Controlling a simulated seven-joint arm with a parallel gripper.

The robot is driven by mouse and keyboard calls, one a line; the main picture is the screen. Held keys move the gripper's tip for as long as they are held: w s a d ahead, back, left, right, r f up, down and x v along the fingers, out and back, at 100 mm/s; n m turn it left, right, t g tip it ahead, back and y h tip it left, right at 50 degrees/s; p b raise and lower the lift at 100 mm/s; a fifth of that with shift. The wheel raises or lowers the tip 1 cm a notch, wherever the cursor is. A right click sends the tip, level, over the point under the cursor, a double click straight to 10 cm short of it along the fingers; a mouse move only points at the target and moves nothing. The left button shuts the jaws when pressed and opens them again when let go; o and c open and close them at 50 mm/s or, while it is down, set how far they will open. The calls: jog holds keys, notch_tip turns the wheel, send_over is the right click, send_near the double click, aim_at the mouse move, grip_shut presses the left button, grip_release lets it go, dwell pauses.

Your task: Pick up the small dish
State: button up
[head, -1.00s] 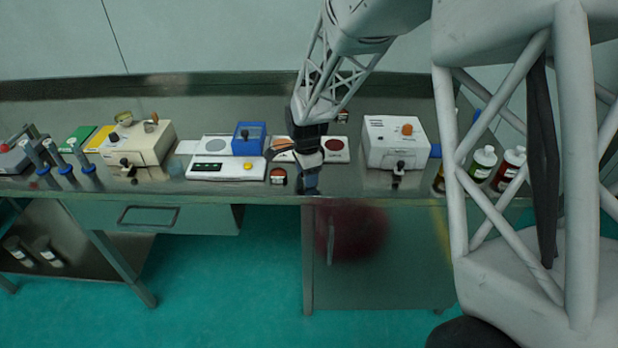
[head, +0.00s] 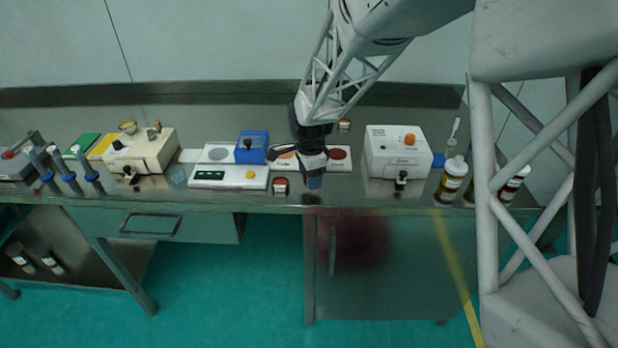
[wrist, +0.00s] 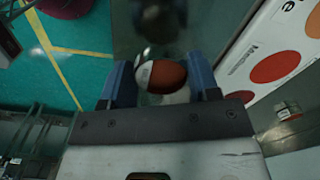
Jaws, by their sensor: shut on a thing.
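My gripper (wrist: 162,82) is shut on a small dish (wrist: 168,76), its blue fingers on either side of it in the wrist view. The dish is pale with a reddish-brown filling and sits between the fingertips. In the head view my gripper (head: 314,183) is over the front part of the bench, in front of a white board (head: 339,166) with coloured circles. I cannot make out the held dish there. Another small dish with an orange-red top (head: 281,186) stands just left of my gripper, and a similar one (head: 344,125) stands behind the board.
A white scale (head: 228,183) and a blue box (head: 251,147) stand left of my gripper. A white machine with an orange knob (head: 395,150) stands right. Brown bottles (head: 452,180) are further right. The bench's front edge (head: 350,208) is close to my gripper.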

jog(key=s+d+r, duration=0.1)
jog(key=s+d, duration=0.3)
jog(key=s, duration=1)
jog(key=shift+r, duration=0.2)
jog(key=shift+s+d, duration=0.1)
dwell(0.3)
